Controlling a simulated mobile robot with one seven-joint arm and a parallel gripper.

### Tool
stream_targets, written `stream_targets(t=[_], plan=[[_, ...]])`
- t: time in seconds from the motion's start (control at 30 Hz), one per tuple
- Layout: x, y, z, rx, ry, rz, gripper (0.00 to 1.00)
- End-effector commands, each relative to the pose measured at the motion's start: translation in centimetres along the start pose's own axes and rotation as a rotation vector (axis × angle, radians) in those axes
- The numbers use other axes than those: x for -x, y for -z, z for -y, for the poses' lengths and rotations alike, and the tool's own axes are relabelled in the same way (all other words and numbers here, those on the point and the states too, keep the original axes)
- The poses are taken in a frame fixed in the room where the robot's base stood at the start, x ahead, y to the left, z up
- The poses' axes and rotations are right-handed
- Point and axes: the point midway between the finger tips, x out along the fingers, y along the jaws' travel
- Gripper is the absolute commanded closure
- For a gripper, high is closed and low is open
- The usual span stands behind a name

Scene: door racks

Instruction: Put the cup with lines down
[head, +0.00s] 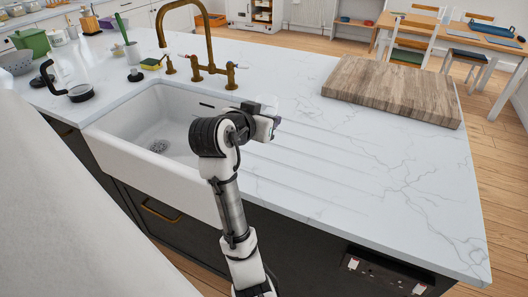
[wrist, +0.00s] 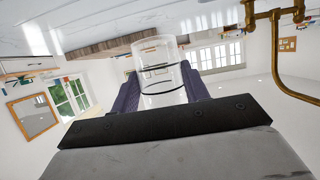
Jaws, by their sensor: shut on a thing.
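The cup with lines (wrist: 158,75) is a clear glass with dark rings around it. In the wrist view it stands between the two dark fingers of my gripper (wrist: 158,92), which is shut on it. In the head view my gripper (head: 268,124) is over the counter just right of the sink, and only a faint clear part of the cup (head: 268,102) shows above and behind it. The arm hides most of the cup there. I cannot tell the exact gap between the cup and the counter.
The white marble counter (head: 330,175) is clear right of the sink (head: 160,125), with drain grooves. A wooden board (head: 395,90) lies at the back right. A brass tap (head: 205,65) stands behind the sink.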

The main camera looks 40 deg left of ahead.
Motion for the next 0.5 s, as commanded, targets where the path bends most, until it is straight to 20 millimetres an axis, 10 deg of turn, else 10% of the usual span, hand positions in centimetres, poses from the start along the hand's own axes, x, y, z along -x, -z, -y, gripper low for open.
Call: stream_targets(t=[0.5], plan=[[-2.9,-7.0,0.0,0.0,0.0,0.0,0.79]])
